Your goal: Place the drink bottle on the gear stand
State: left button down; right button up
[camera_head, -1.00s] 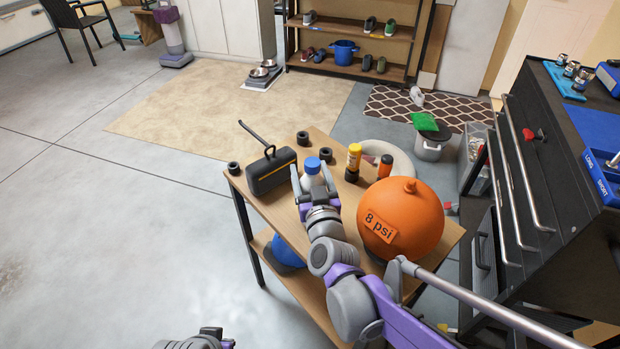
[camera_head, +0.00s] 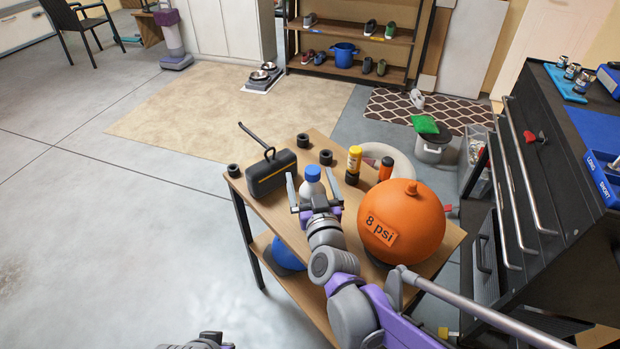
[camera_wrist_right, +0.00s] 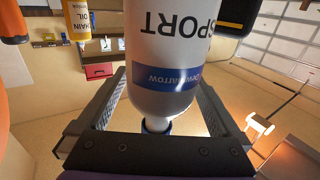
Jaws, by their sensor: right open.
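The drink bottle (camera_head: 313,186), white with a blue cap, is upright over the top of the wooden gear stand (camera_head: 270,211); my gripper hides its base, so I cannot tell whether it touches the top. My right gripper (camera_head: 313,192) is open, with one finger on each side of the bottle. The right wrist view shows the white bottle body (camera_wrist_right: 170,70) between the spread fingers, its "SPORT" print upside down and its blue cap close to the palm. A part of my left arm's end (camera_head: 210,340) shows at the bottom edge; its jaws are unclear.
A black tool chest (camera_head: 540,190) stands at right. Floor at left is clear.

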jog(key=p+v, duration=0.1)
jog(key=v, duration=1)
jog(key=shift+s+p, duration=0.3)
jog(key=shift+p, duration=0.1)
